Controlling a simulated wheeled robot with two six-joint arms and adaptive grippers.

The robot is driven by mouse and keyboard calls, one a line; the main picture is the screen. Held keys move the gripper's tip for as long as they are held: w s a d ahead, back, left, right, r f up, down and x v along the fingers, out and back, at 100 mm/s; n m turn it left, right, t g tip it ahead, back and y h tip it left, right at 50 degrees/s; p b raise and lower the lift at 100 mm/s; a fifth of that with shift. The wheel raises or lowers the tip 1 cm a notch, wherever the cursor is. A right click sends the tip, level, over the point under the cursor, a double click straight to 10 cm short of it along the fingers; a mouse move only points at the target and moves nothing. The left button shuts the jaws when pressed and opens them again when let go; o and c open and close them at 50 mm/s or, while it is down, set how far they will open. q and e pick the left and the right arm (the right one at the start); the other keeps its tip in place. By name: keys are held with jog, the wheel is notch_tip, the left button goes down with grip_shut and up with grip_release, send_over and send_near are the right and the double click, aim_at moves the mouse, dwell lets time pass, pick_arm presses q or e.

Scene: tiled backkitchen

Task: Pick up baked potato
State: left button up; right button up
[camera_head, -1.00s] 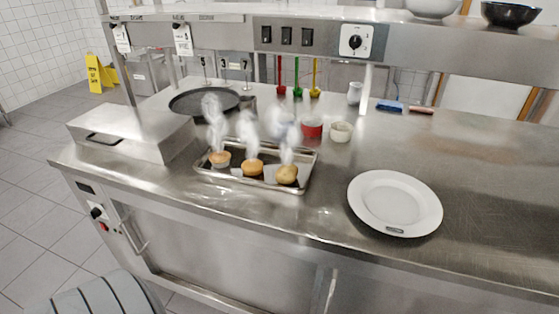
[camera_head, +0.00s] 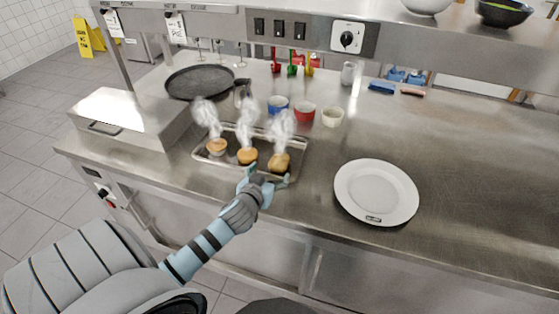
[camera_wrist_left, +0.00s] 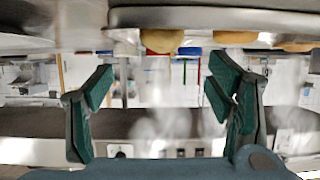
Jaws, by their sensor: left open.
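Three steaming baked potatoes sit in a row on a metal tray (camera_head: 205,164): a left one (camera_head: 216,147), a middle one (camera_head: 247,156) and a right one (camera_head: 279,162). My left gripper (camera_head: 265,179) is open and empty at the tray's front edge, just in front of the right potato. The left wrist view appears upside down. There, the open fingers (camera_wrist_left: 163,82) spread apart with the nearest potato (camera_wrist_left: 162,40) above the gap between them, not between the pads. The other potatoes show partly at its top edge (camera_wrist_left: 235,38). My right gripper is out of view.
A white plate (camera_head: 376,192) lies right of the tray on the steel counter (camera_head: 465,170). Blue, red and white cups (camera_head: 304,111) stand behind the tray. A metal box (camera_head: 130,117) and dark pan (camera_head: 199,82) are to the left. The right counter is mostly clear.

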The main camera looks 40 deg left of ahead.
aim_at(277, 164)
pick_arm(q)
jog(key=x, duration=0.6)
jog(key=shift+d, duration=0.15)
jog(key=b+x, duration=0.1)
jog(key=x, duration=0.3)
jog(key=shift+w+a+f, duration=0.25)
jog(key=shift+f, duration=0.1)
jog(key=shift+s+r, duration=0.1)
jog(key=c, duration=1.3)
jog(key=shift+r, duration=0.1)
